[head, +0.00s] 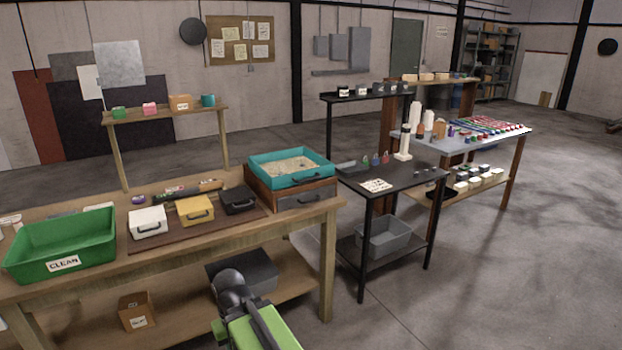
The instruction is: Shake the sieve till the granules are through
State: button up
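A teal rectangular tray (312,174), which looks like the sieve, sits on a brown box (262,190) at the right end of the wooden bench. Pale, sand-coloured granules (290,165) lie inside it. I cannot see its mesh or what is under it. The brown box has a grey front with a dark handle. A green and dark grey part of my arm shows at the bottom centre, below and left of the tray and apart from it. My gripper's fingers do not show.
A green bin (62,265) labelled CLEAN stands at the bench's left end. Small white (148,228), yellow (195,215) and black (239,206) handled boxes stand between it and the tray. A black table (425,180) stands to the right. Open floor (480,290) lies at the lower right.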

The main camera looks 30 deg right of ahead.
aim_at(266, 166)
jog(key=i, duration=0.85)
jog(key=u, duration=0.05)
